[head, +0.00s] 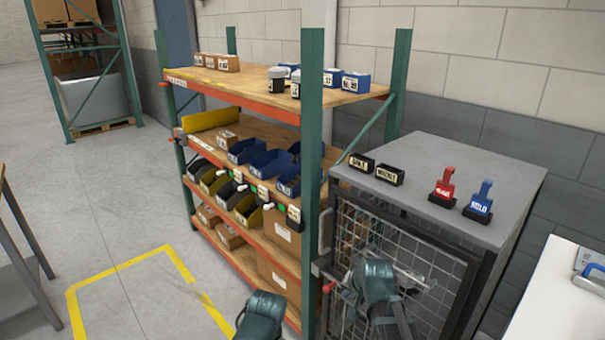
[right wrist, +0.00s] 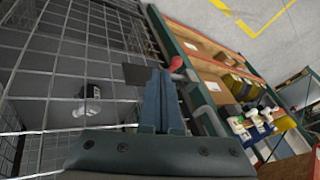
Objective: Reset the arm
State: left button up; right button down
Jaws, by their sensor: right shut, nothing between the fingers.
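My right gripper (head: 365,283) is in front of the wire-mesh door of the grey cage cabinet (head: 450,185) in the head view. In the right wrist view its two fingers (right wrist: 160,85) are together with nothing between them. Their tips are near a red knob (right wrist: 176,64) and a dark plate at the cage's edge. The red knob (head: 330,287) also shows in the head view, left of the gripper. Contact cannot be told. My left arm shows at the bottom of the head view; its fingers are not visible.
A shelf rack (head: 313,150) with bins and boxes stands left of the cage. Red and blue stamp-like items (head: 445,188) and two black labelled blocks (head: 375,170) sit on the cage top. A white table (head: 560,300) is at right. Yellow-marked floor (head: 150,300) is clear.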

jog(key=s+a+r+n+g+h+p, duration=0.1)
jog(key=s+a+n+g+p, duration=0.1)
jog(key=s, duration=0.4)
jog(key=s+a+r+n+g+p, duration=0.2)
jog(key=s+a+n, duration=0.2)
jog(key=s+a, duration=0.1)
jog(key=s+a+r+n+g+h+p, duration=0.1)
jog(key=s+a+r+n+g+p, duration=0.1)
jog(key=s, duration=0.6)
jog(key=shift+a+r+n+h+p, duration=0.25)
jog(key=shift+a+n+p, duration=0.25)
jog(key=shift+a+n, duration=0.55)
